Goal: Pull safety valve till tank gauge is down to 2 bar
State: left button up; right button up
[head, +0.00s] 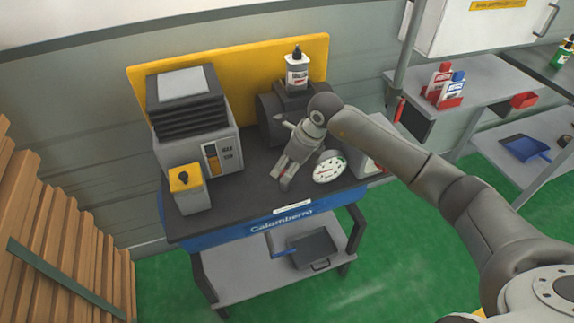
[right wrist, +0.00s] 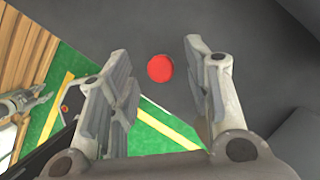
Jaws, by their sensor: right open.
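The tank gauge (head: 330,167) is a round white dial with a dark rim at the front right of the bench; its reading is too small to make out. My right gripper (head: 287,182) points down over the bench just left of the gauge. In the right wrist view a red round knob (right wrist: 160,68) shows between its two spread fingers, with nothing gripped; I cannot tell whether this is the safety valve. A grey jointed part at the left of the right wrist view looks like my left gripper (right wrist: 25,102); its fingers are unclear.
A grey machine (head: 193,120) and a yellow-topped box (head: 186,188) stand on the bench's left. A dark cylinder (head: 268,122) with a white bottle (head: 297,70) on it is behind my gripper. Wooden planks (head: 50,225) lean at left. Green floor (head: 385,255) is clear at front right.

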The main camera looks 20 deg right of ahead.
jog(key=v, duration=1.2)
jog(key=shift+w, duration=0.1)
